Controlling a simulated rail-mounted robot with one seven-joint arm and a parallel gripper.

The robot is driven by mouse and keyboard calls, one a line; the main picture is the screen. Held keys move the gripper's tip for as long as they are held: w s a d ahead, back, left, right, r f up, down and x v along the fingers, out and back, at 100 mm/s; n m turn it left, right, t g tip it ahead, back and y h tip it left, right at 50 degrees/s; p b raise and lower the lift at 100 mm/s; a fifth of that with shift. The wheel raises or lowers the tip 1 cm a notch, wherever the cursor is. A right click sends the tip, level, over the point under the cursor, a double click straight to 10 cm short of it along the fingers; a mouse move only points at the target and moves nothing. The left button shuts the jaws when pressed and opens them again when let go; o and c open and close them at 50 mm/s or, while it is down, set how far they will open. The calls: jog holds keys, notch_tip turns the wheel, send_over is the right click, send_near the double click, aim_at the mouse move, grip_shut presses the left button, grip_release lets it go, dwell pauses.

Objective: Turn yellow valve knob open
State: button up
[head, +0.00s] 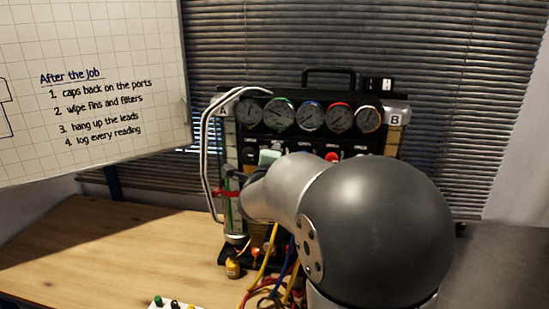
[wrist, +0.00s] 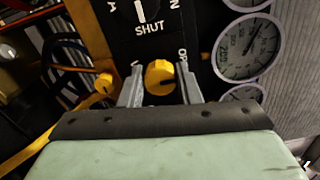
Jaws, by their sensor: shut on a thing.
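The yellow valve knob (wrist: 159,76) sits on the dark panel in the wrist view. My gripper (wrist: 160,82) is shut on it, with one finger on each side. Part of the word OPEN shows beside the right finger. The pointer direction of the yellow knob is hard to make out. In the head view my arm covers the yellow knob, and only the pale green part of my gripper (head: 269,157) shows in front of the gauge rig (head: 303,133).
A black knob marked SHUT (wrist: 147,12) is just above the yellow one. Round gauges (wrist: 249,48) lie to the right. The wooden table (head: 120,250) is clear at left. A whiteboard (head: 95,90) stands at upper left.

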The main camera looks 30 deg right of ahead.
jog(key=o, duration=1)
jog(key=shift+c, duration=0.2)
jog(key=shift+s+a, duration=0.1)
jog(key=b+v, duration=0.2)
jog(key=v, duration=1.5)
jog(key=shift+s, duration=0.15)
